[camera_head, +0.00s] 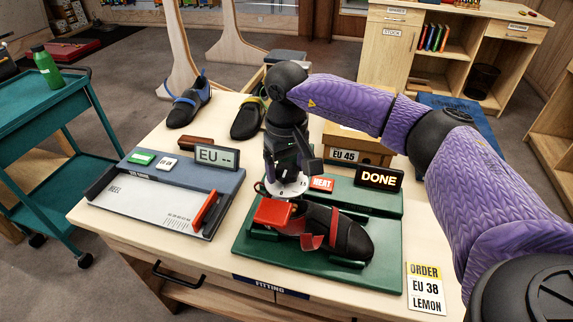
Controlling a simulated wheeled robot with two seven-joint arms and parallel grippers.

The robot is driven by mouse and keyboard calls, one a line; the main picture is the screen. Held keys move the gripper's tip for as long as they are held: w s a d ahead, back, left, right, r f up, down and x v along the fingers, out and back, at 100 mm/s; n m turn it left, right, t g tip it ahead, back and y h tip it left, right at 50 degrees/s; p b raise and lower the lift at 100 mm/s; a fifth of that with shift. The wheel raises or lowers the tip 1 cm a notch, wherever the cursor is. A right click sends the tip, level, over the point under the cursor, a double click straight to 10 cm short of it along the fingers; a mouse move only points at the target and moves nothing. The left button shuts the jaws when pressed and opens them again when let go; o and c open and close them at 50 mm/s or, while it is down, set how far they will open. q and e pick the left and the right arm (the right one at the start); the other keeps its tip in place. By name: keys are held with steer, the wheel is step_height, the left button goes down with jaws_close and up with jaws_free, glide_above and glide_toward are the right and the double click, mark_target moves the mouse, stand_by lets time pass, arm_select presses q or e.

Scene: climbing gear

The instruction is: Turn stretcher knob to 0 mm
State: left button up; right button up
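The stretcher is a green base (318,270) on the front right of the table, with a dark climbing shoe (350,238) and red parts on it. Its knob is a white dial (284,189) with dark marks at the back left of the base. My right gripper (287,175) points down right over the dial. Its dark fingers hide most of the dial's top, so whether they grip it is not clear. The dial's exact reading is too small to tell. A red HEAT button (321,184) and a lit DONE display (379,178) stand beside it. My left gripper is out of view.
A measuring device (180,183) with an "EU --" display lies left on the table. A blue-trimmed shoe (188,101) and a yellow-trimmed shoe (247,119) stand behind. An EU 45 box (345,155) is behind my gripper. An order card (425,289) reads EU 38 LEMON.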

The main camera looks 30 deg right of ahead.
mark_target(286, 169)
steer(key=shift+o, duration=1)
step_height(286, 169, up, 10)
steer(key=p, duration=0.2)
